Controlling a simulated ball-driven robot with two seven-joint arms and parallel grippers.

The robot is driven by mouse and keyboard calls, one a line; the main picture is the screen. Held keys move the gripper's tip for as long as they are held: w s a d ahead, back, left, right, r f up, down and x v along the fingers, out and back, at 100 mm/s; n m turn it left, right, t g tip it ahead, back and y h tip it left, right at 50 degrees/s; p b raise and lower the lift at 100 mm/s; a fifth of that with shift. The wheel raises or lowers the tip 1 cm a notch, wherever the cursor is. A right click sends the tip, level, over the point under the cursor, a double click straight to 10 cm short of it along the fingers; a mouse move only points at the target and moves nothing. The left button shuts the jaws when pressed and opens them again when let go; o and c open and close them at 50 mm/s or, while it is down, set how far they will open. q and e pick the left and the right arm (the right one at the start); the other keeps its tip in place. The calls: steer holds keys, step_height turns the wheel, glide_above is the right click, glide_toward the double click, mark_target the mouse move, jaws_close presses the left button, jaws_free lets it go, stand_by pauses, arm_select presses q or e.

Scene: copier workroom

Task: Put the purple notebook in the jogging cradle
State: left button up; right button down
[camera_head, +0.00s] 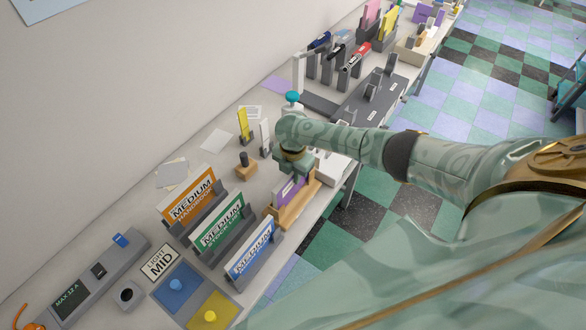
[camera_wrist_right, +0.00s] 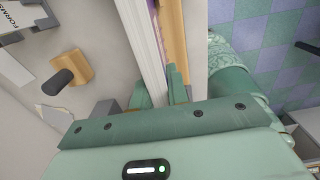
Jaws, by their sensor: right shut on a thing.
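The purple notebook (camera_head: 288,190) stands on edge under my right gripper (camera_head: 292,170), at the light wooden cradle (camera_head: 284,215) near the table's front edge. Its lower part is at the cradle, but I cannot tell whether it rests on the bottom. In the right wrist view the notebook (camera_wrist_right: 142,42) shows as a thick white page edge with a purple strip, beside a wooden wall of the cradle (camera_wrist_right: 172,35). My right gripper (camera_wrist_right: 162,92) is shut on it there. My left gripper is not in view.
Orange (camera_head: 190,207), green (camera_head: 218,236) and blue (camera_head: 250,250) "MEDIUM" boards stand in grey holders left of the cradle. A small wooden block with a dark knob (camera_head: 245,168) and a grey rack (camera_head: 370,105) stand behind. Floor drops away at right.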

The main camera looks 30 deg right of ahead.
steer(key=shift+f+b, duration=0.6)
steer(key=shift+f, duration=0.2)
steer(key=c, duration=1.3)
jaws_free()
step_height(320, 180, up, 16)
steer(key=p, duration=0.4)
steer(key=shift+r, duration=0.15)
